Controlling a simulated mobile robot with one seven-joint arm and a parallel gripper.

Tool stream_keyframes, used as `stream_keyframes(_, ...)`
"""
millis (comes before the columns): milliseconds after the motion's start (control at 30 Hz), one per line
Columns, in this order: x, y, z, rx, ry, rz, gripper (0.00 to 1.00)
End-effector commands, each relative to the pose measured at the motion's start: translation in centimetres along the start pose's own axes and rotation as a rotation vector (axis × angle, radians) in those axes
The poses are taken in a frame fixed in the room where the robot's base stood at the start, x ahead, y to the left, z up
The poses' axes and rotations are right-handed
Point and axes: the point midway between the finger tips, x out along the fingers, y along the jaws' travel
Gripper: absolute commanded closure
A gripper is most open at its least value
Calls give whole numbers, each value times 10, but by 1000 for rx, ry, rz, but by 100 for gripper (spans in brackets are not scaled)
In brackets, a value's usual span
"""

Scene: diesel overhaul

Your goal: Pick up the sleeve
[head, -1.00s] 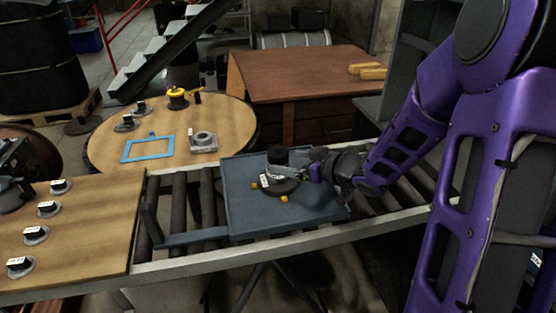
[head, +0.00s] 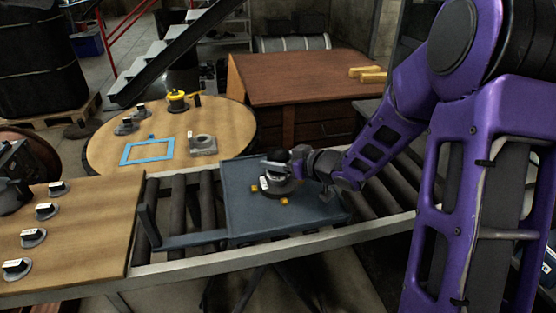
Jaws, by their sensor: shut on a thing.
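The sleeve (head: 276,156) looks like a short dark cylinder. It stands upright on a round grey base with a white label (head: 264,183), on the blue-grey tray (head: 245,218). My gripper (head: 289,161) comes in from the right at the height of the sleeve and is shut on it. The fingertips are small and partly hidden against the dark part. I cannot see a clear gap between the sleeve and the base.
Small yellow pieces (head: 283,201) lie on the tray around the base. The tray rests on a roller conveyor (head: 175,215). A wooden bench (head: 90,220) with several labelled parts stands left. A round table (head: 110,155) carries a blue frame (head: 147,152) and a grey block (head: 202,145).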

Motion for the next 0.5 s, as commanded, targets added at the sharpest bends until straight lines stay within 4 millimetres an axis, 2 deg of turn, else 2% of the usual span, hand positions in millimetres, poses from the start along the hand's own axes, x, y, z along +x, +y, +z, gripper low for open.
stream_keyframes(33, 0, 0, -1, -1, 1, 0, 80)
stream_keyframes(133, 0, 0, -1, -1, 2, 0, 98)
stream_keyframes(167, 0, 0, -1, -1, 2, 0, 100)
stream_keyframes(500, -1, 0, -4, -2, 4, 0, 100)
